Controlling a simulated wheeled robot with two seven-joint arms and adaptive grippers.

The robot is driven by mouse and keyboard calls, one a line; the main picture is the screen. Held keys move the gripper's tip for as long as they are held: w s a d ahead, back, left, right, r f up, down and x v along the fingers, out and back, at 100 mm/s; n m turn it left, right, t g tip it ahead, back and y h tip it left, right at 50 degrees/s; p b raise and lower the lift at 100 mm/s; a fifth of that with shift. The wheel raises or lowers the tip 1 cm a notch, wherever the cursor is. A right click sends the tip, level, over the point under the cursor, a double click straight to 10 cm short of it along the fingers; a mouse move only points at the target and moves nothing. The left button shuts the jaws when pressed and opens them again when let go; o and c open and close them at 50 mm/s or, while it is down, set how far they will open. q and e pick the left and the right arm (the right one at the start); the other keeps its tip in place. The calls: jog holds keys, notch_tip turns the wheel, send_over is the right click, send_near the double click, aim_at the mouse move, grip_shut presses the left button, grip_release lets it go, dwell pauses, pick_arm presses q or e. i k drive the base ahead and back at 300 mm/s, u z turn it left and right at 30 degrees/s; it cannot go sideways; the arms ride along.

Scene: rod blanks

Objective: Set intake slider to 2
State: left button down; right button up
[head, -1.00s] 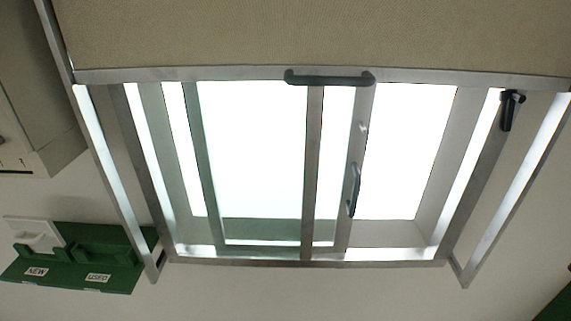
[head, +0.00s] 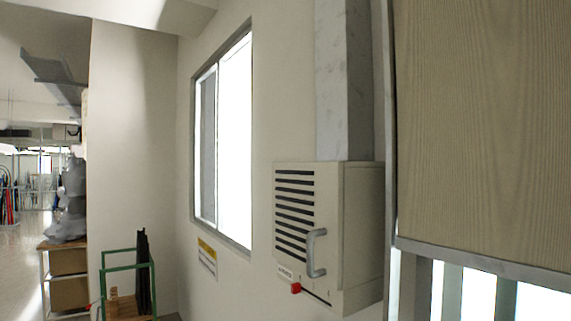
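A beige wall-mounted intake box (head: 362,235) with dark horizontal louvre slots hangs right of centre in the head view. A pale grey handle (head: 315,253) is on its front. A small red slider knob (head: 296,288) sits at the left end of a dark slot along the box's lower front edge. The scale marks by the slot are too small to read. A small label is just above the knob. Neither of my grippers is in view.
A duct (head: 343,80) rises from the box. A wood-grain panel (head: 485,120) in a metal frame stands close on the right. A window (head: 222,135) is on the wall to the left. A green-framed cart (head: 128,285) and a shelf with boxes (head: 66,275) stand lower left.

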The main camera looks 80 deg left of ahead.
aim_at(295, 288)
jog(key=u, duration=2.2)
